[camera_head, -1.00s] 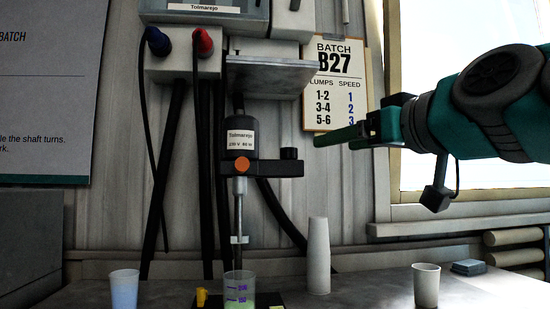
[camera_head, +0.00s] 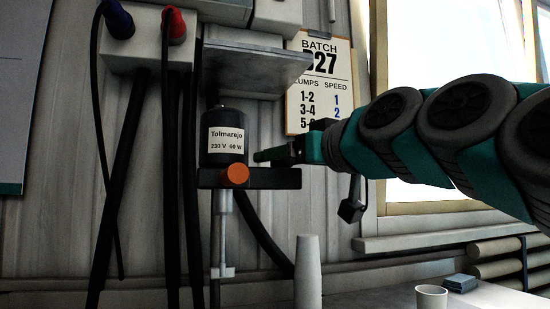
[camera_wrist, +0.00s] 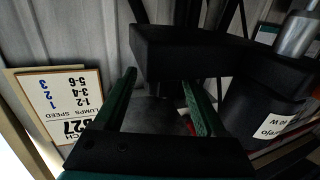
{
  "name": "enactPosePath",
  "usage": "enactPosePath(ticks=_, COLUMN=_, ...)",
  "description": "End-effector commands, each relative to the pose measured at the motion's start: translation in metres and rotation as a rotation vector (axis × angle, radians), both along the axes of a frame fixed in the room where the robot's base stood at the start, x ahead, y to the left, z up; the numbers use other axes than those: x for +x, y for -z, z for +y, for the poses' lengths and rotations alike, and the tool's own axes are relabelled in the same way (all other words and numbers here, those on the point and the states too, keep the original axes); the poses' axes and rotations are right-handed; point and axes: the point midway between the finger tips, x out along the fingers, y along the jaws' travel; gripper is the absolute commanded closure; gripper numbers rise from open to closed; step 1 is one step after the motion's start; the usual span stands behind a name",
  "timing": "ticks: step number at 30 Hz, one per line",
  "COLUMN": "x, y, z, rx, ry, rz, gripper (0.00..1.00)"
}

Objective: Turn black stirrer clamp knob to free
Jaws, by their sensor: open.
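The stirrer motor (camera_head: 226,122), a black cylinder with a Tolmarejo label, stands above a black clamp bar (camera_head: 275,179) with an orange knob (camera_head: 235,173) on its front. The black clamp knob on the bar's right end cannot be made out now; my gripper covers that spot in the head view. In the wrist view my gripper (camera_wrist: 158,80) is open, fingers spread below the black bar (camera_wrist: 185,52). Whether the knob lies between them is too dark to tell.
A grey plate (camera_head: 250,70) juts out above the motor. Black cables (camera_head: 180,190) hang at the left. A stack of white cups (camera_head: 308,270) and a single cup (camera_head: 431,297) stand below on the bench. The batch card (camera_head: 318,85) hangs behind my arm.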

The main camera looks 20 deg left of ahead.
Motion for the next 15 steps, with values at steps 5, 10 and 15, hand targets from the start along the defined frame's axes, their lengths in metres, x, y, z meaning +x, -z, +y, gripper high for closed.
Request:
enactPosePath(ticks=5, x=0.016, y=0.0, z=0.02, rx=-0.003, ry=-0.001, rz=0.001, gripper=0.27)
enactPosePath(ticks=10, x=0.02, y=0.0, z=0.026, rx=-0.002, ry=-0.002, rz=0.001, gripper=0.27)
enactPosePath(ticks=15, x=0.021, y=0.001, z=0.026, rx=-0.003, ry=-0.001, rz=0.001, gripper=0.27)
